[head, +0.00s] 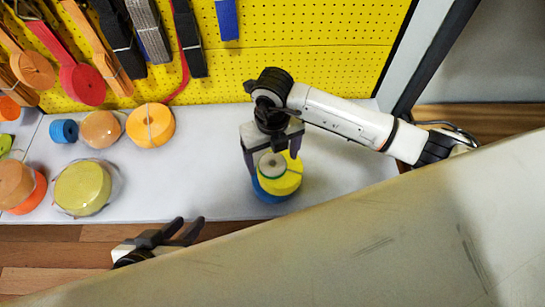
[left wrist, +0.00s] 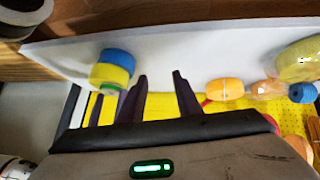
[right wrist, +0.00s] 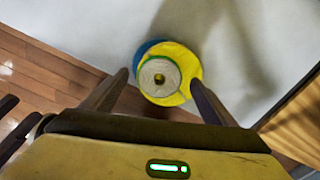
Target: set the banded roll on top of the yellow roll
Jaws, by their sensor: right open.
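The banded roll (right wrist: 159,77) is a small pale roll with a green edge and a dark centre hole. It lies flat on top of the yellow roll (right wrist: 186,60), slightly off its centre. The yellow roll rests on a blue roll (right wrist: 146,48). My right gripper (head: 271,163) is above the stack, open, with a finger on either side of the banded roll. In the left wrist view the stack shows upside down, with the yellow roll (left wrist: 110,76) between blue and green. My left gripper (head: 185,231) is open and empty in front of the white shelf.
The white shelf (head: 215,180) is clear left of the stack. Further left are an orange roll (head: 150,125), a tan roll (head: 101,129), a small blue roll (head: 64,131) and a wrapped yellow-green roll (head: 82,188). Straps hang on the yellow pegboard (head: 300,60) behind.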

